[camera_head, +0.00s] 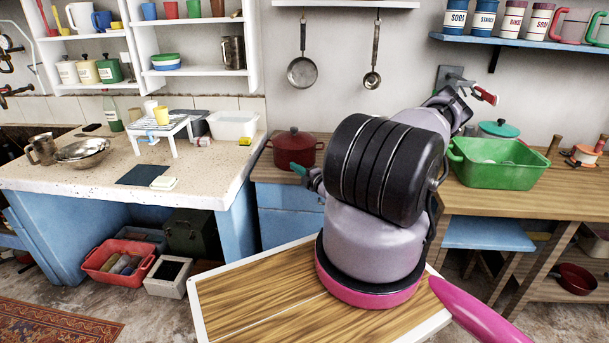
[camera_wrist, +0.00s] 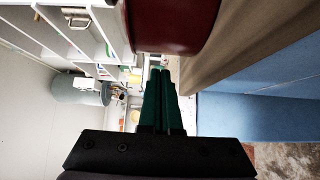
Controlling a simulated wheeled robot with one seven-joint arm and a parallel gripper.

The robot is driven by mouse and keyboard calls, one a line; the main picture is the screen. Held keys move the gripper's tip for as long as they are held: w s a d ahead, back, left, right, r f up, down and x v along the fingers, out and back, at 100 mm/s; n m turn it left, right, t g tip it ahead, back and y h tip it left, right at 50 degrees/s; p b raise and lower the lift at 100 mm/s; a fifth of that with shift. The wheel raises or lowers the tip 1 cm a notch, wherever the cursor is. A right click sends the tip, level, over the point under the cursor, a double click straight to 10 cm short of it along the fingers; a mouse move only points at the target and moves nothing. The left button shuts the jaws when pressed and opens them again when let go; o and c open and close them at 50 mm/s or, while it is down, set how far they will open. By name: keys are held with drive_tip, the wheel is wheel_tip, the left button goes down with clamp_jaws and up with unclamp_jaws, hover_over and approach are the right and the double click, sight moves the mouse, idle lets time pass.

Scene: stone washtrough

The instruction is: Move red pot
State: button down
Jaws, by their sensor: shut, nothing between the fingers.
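The red pot (camera_head: 294,152) is lidded and stands on the wooden counter (camera_head: 262,170), between the stone-topped unit and my arm. In the wrist view the pot (camera_wrist: 175,25) fills part of the top edge, cut off by the frame. My gripper (camera_head: 298,169) has green fingers and is in front of the pot's lower right side in the head view. In the wrist view the gripper's fingers (camera_wrist: 160,72) are together and empty, with the pot off to one side. Whether they touch the pot cannot be told. My arm hides the counter to the right of the pot.
A green basin (camera_head: 497,163) stands on the counter to the right. A white stand (camera_head: 162,132), a white tub (camera_head: 233,125) and metal bowls (camera_head: 83,153) are on the stone top at left. A pan (camera_head: 302,72) and a ladle (camera_head: 372,79) hang on the wall above.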

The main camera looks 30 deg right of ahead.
sight(292, 160)
drive_tip(key=shift+w+d, duration=1.05)
drive_tip(key=shift+w, duration=0.25)
